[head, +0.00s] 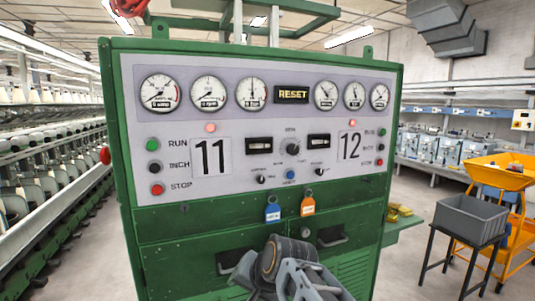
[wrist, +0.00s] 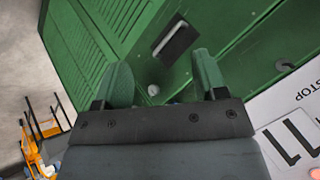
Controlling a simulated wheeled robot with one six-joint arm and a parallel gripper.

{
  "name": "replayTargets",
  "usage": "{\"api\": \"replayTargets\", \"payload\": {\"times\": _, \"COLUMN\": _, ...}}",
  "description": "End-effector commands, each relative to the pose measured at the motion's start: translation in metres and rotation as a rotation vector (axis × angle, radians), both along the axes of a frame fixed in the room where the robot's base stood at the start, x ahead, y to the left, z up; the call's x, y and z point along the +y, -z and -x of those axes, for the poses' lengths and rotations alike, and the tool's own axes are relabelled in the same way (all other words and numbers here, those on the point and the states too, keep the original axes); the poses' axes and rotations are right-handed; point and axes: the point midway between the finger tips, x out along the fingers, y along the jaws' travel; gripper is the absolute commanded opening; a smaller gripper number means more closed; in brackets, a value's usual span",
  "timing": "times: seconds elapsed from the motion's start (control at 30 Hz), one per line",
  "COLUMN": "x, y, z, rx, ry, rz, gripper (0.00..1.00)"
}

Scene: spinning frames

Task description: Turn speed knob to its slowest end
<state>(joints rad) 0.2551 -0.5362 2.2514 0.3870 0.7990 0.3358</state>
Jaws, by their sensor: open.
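The speed knob (head: 293,149) is a small black round knob in the middle of the grey control panel (head: 225,110), with small markings around it, too small to read surely. In the head view my arm shows at the bottom centre, below the panel and in front of the lower green doors; the knob is uncovered. In the wrist view my gripper (wrist: 161,68) is open, its two fingers apart with nothing held. The wrist view faces the green cabinet front, with a small round lock (wrist: 153,89) seen between the fingers. The knob is not visible there.
Two smaller knobs (head: 261,179) (head: 317,171) and a blue button (head: 290,174) sit below the speed knob. Blue (head: 272,212) and orange (head: 308,206) tags hang under the panel. Door handles (head: 331,237) protrude. A grey bin (head: 468,218) stands right.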

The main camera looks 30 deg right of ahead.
Motion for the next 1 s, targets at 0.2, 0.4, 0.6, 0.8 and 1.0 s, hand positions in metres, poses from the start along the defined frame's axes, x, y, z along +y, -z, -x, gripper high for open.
{"api": "replayTargets", "payload": {"times": 0.2, "x": -0.093, "y": -0.118, "z": -0.058, "rx": -0.387, "ry": 0.608, "rz": -0.648, "gripper": 0.65}}
{"api": "replayTargets", "payload": {"times": 0.4, "x": -0.164, "y": -0.2, "z": -0.059, "rx": -0.657, "ry": 0.856, "rz": -1.103, "gripper": 0.65}}
{"api": "replayTargets", "payload": {"times": 0.6, "x": -0.197, "y": -0.233, "z": -0.057, "rx": -0.768, "ry": 0.924, "rz": -1.3, "gripper": 0.65}}
{"api": "replayTargets", "payload": {"times": 0.8, "x": -0.207, "y": -0.237, "z": -0.087, "rx": -0.775, "ry": 0.929, "rz": -1.319, "gripper": 0.65}}
{"api": "replayTargets", "payload": {"times": 1.0, "x": -0.217, "y": -0.237, "z": -0.125, "rx": -0.776, "ry": 0.931, "rz": -1.316, "gripper": 0.65}}
